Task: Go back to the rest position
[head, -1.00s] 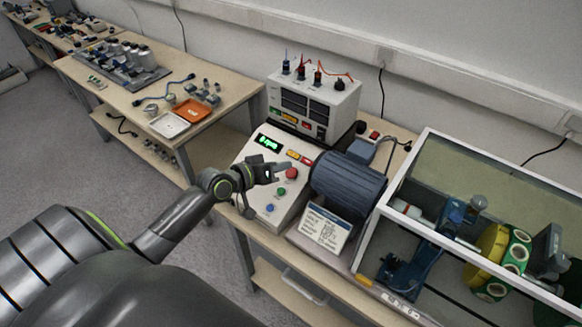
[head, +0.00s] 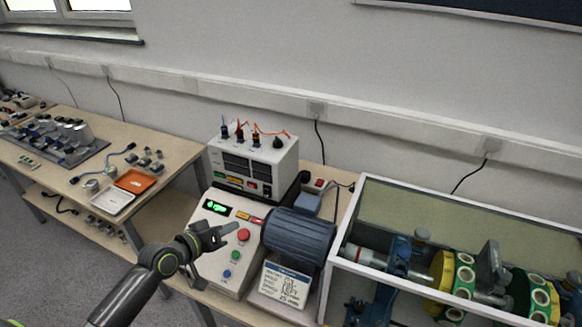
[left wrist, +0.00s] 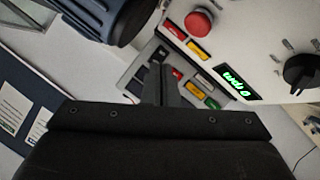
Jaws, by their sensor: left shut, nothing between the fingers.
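My left gripper (head: 229,232) is shut and empty. In the head view it reaches in from the lower left, in front of the sloped white control panel (head: 225,270). Its tip shows just left of the red button (head: 243,235); I cannot tell whether they touch. In the left wrist view the closed fingers (left wrist: 160,84) point toward the panel, and the red button (left wrist: 199,22) stands apart from them. The green display (head: 215,207) is lit and reads 0 rpm in the left wrist view (left wrist: 236,86). My right gripper is not in view.
A blue-grey motor (head: 298,237) sits right of the panel, with a label card (head: 284,285) before it. A framed enclosure (head: 348,222) with a shaft and green-yellow discs stands at the right. A power unit (head: 253,165) stands behind. A side bench (head: 62,178) holds trays and parts.

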